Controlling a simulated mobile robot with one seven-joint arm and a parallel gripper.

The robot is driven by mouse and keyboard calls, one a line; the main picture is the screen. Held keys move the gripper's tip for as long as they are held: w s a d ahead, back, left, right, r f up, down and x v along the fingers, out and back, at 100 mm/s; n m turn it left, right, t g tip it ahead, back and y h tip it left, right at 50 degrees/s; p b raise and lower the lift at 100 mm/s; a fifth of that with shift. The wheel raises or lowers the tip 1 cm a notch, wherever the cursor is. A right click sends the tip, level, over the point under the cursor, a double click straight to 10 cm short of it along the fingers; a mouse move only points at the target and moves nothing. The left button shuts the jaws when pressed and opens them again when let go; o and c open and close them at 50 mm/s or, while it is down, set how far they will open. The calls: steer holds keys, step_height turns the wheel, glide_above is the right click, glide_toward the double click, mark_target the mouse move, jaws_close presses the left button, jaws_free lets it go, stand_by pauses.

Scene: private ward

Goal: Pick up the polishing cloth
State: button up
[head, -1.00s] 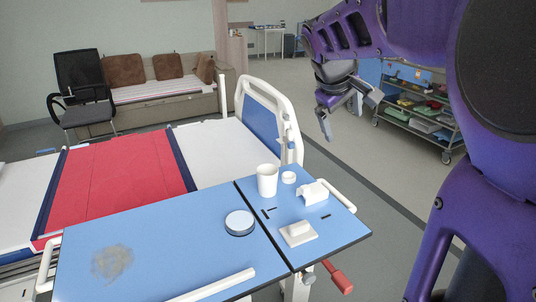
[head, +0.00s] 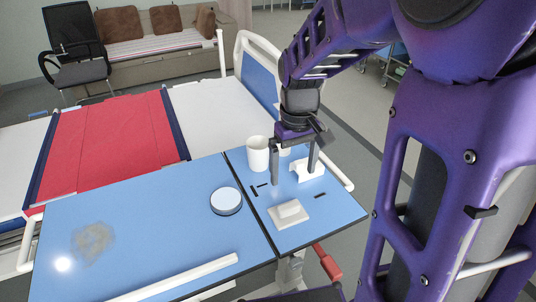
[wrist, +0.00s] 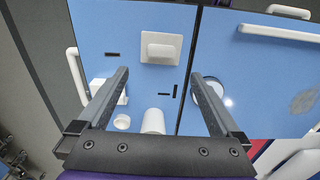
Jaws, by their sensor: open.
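No plainly cloth-like piece shows. The likeliest polishing cloth is a small white pad with a raised middle (head: 288,213), lying on the front of the blue table's right section (head: 318,222). In the wrist view the pad (wrist: 161,47) lies flat beyond and between the fingertips. My gripper (head: 293,177) is open and empty, pointing down above the right section, behind the pad in the head view. In the wrist view its fingers (wrist: 158,73) are wide apart, with table visible between them.
A white cup (head: 257,153) stands behind the gripper. A white block (head: 305,172) sits close to the right finger. A round tin (head: 226,201) and a grey smudge (head: 93,242) are on the left section, with a white bar (head: 180,278) at its front. The bed (head: 105,140) is behind.

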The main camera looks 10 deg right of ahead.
glide_above(289, 205)
step_height(289, 205, down, 7)
steer(key=shift+s+d+f+b, duration=0.1)
steer(key=shift+s+d+b, duration=0.05)
steer(key=shift+b, duration=0.2)
steer(key=shift+a+f+b, duration=0.2)
steer(key=shift+f+b, duration=0.1)
steer(key=shift+f, duration=2.35)
steer(key=shift+c, duration=0.2)
steer(key=c, duration=1.2)
steer(key=shift+r, duration=0.1)
steer(key=shift+c, duration=0.2)
step_height(289, 205, up, 10)
steer(key=p, duration=0.1)
